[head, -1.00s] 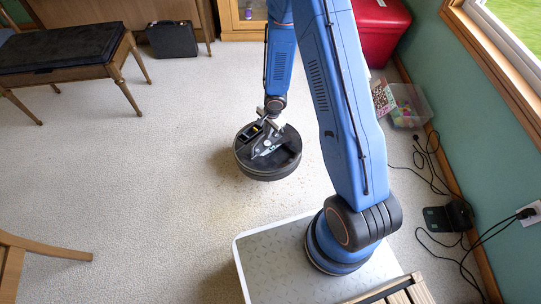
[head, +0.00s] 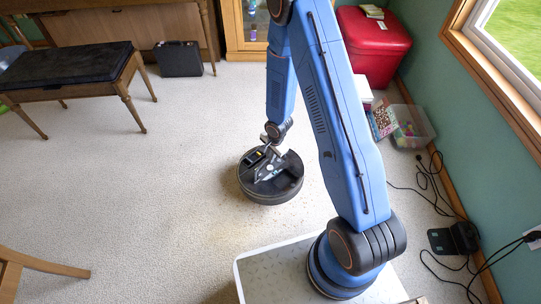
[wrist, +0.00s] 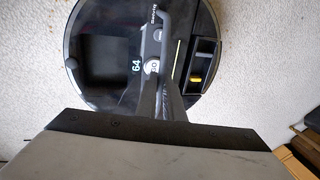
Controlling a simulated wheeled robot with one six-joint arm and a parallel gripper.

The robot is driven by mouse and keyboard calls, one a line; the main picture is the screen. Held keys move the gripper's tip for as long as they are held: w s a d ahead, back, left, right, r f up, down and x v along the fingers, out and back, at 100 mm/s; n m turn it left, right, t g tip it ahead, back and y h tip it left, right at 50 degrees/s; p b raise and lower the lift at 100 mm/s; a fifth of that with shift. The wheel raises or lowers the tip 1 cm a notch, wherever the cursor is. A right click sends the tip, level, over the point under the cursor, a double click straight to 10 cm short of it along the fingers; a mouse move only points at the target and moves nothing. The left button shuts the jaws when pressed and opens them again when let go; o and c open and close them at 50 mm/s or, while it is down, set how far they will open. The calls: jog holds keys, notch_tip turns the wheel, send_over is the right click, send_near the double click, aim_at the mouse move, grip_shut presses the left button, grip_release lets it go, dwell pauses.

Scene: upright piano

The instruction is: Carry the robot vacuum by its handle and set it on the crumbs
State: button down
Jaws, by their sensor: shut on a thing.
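The robot vacuum (head: 270,190) is a round black disc with a raised handle. In the head view it hangs level from my gripper (head: 271,165), with a shadow on the carpet to its left. In the wrist view the vacuum (wrist: 95,88) shows its glossy top and a "64" display, and my gripper (wrist: 160,98) is shut on its grey handle (wrist: 163,22). The crumbs (head: 232,225) are faint tan specks on the pale carpet, in front and to the left of the vacuum. The height of the vacuum above the carpet is hard to tell.
A bench (head: 68,72) and a black case (head: 178,58) stand at the back left. A wooden chair (head: 40,265) is at the front left. A red chest (head: 370,45), a clear bin (head: 412,128) and cables (head: 430,180) line the right wall. The left carpet is open.

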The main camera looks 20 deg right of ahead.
aim_at(269, 168)
jog(key=shift+w+f, duration=0.1)
jog(key=shift+f, duration=2.55)
jog(key=c, duration=1.9)
grip_release()
jog(key=shift+o, duration=0.2)
notch_tip(269, 168, up, 12)
jog(key=s+d, duration=0.1)
jog(key=s, duration=0.1)
jog(key=shift+f, duration=0.2)
jog(key=shift+r, duration=0.15)
